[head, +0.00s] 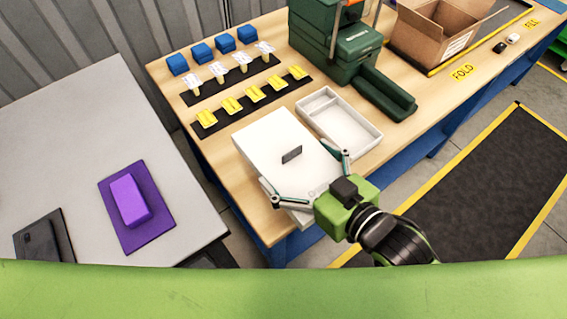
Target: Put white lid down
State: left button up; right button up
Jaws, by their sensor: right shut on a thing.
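The white lid (268,142) is a flat, pale rectangle with a small dark grey tab on top. It is over the front part of the wooden table. My right gripper (306,168) comes in from the lower right, with one finger at each side of the lid's near end, and is shut on it. A sliver of white shows below the lid's near edge; I cannot tell what it is, or whether the lid touches the table. An open white box (366,143) with a divided inside stands right beside the lid. My left gripper is not in view.
Behind the lid are dark strips with yellow pieces (254,93) and white-topped pieces (240,60), then blue blocks (200,52). Green cases (345,58) and an open carton (433,30) stand right. A grey table (80,135) holds a purple block (130,202).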

jog(key=w+f, duration=0.2)
jog(key=w+a+f, duration=0.1)
jog(key=w+f, duration=0.1)
jog(key=w, duration=0.1)
jog(key=w+a+f, duration=0.1)
jog(key=w+f, duration=0.1)
jog(key=shift+w+a+f, duration=0.15)
jog(key=shift+w+f, duration=0.05)
jog(key=shift+f, duration=0.1)
jog(key=shift+w+f, duration=0.15)
jog(key=shift+f, duration=1.6)
jog(key=shift+f, duration=0.15)
jog(key=o, duration=0.7)
